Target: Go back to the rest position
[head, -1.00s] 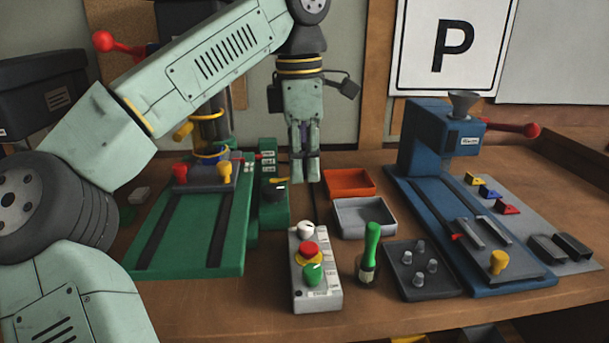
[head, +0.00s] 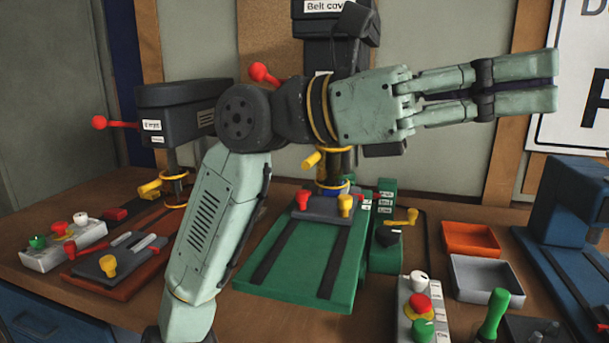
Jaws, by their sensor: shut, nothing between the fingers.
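My gripper (head: 553,82) is raised above the workbench and points to the right in the head view. Its two long pale green fingers lie close together and hold nothing. A thin dark gap runs between them. My arm stands in front of the green drill press and hides part of its column and head.
The green machine base (head: 300,255) is in the middle of the bench. An orange tray (head: 470,240), a grey tray (head: 487,278), a button box (head: 417,308) and a blue machine (head: 565,215) are at right. Another drill press (head: 180,95) and button box (head: 62,242) are at left.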

